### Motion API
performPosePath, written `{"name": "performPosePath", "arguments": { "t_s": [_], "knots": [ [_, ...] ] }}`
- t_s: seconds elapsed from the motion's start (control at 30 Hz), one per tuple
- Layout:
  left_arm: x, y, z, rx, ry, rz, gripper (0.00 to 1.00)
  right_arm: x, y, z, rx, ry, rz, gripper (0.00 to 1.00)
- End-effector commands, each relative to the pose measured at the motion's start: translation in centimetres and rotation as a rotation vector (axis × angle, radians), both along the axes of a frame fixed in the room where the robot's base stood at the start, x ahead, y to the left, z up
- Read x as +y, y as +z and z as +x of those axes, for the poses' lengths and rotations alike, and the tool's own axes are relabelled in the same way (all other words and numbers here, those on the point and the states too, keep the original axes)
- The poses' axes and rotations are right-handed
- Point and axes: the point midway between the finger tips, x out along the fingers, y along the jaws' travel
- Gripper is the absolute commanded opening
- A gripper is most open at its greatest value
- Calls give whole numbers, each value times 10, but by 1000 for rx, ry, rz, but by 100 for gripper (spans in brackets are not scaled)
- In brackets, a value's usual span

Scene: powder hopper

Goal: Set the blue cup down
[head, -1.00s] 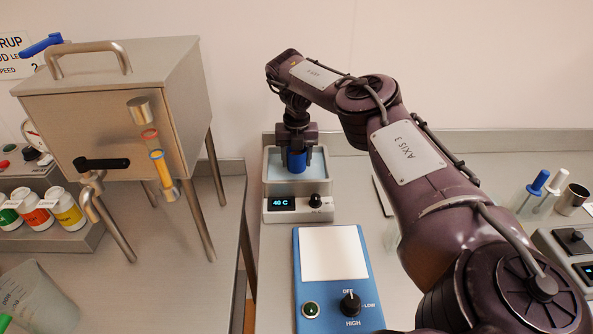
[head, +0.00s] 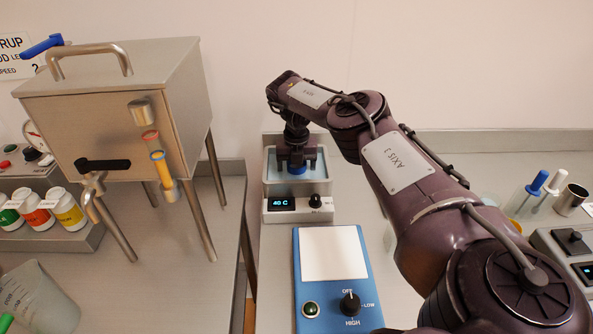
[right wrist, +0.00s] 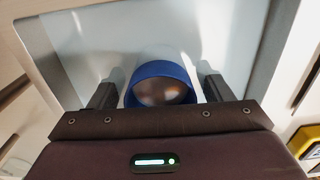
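The blue cup (head: 297,169) is at the water bath (head: 269,187), low in its basin. In the right wrist view the cup (right wrist: 160,72) shows its round blue rim and open mouth, with a shiny greyish inside. My right gripper (head: 297,165) points down over the bath. In the right wrist view its two fingers (right wrist: 160,88) stand on either side of the cup, with a narrow gap on each side. The gripper looks open around the cup. The cup's base is hidden, so its contact with the basin floor cannot be seen. My left gripper is out of view.
A blue hotplate (head: 366,272) with a white top stands in front of the bath. A steel hopper (head: 120,110) on legs stands left. Several capped bottles (head: 68,212) and a beaker (head: 38,298) are at far left. A steel cup (head: 571,200) stands at right.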

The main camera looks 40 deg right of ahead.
Motion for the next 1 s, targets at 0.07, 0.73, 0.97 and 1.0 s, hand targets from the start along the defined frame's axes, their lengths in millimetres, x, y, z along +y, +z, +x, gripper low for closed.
{"name": "performPosePath", "arguments": {
  "t_s": [0.07, 0.73, 0.97, 1.0],
  "knots": [
    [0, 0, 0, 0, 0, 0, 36, 0, 0, 0, 0, 0, 0, 72],
    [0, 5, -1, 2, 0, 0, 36, 0, 91, 1, -2, 2, -2, 72],
    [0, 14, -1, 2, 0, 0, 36, 0, 119, 1, 0, 2, -1, 72],
    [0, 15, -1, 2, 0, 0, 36, 0, 122, 1, 0, 1, 0, 72]
  ]
}}
